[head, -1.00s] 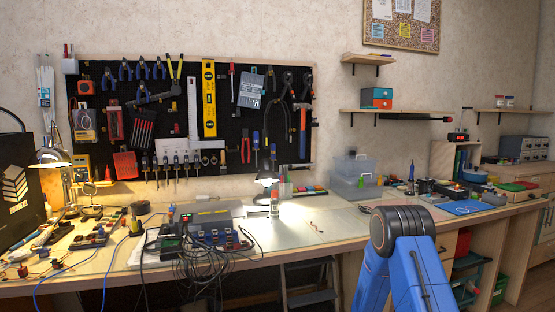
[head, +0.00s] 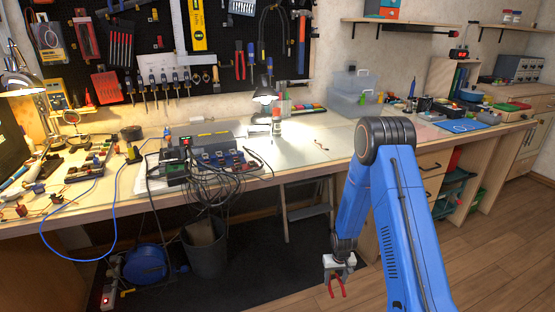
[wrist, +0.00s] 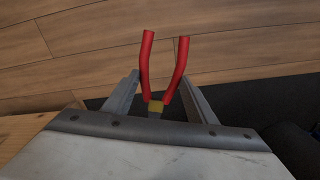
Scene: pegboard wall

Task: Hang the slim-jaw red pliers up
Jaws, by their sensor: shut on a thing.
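The red pliers (wrist: 181,70) show in the wrist view with both red handles pointing up, away from my gripper (wrist: 158,105). My gripper is shut on them near the yellow pivot; the jaws are mostly hidden by the gripper body. In the head view the red pliers (head: 336,288) hang handles down from my gripper (head: 338,264), low in front of the bench and above the floor. The black pegboard (head: 225,70) is on the wall behind the bench, with only its lower part in view.
The workbench (head: 330,150) stands between my gripper and the pegboard. A lamp (head: 265,95), a cable tangle (head: 205,180) and clear bins (head: 355,95) are on it. A step stool (head: 305,210) and a bin (head: 206,250) stand below. The wooden floor at right is clear.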

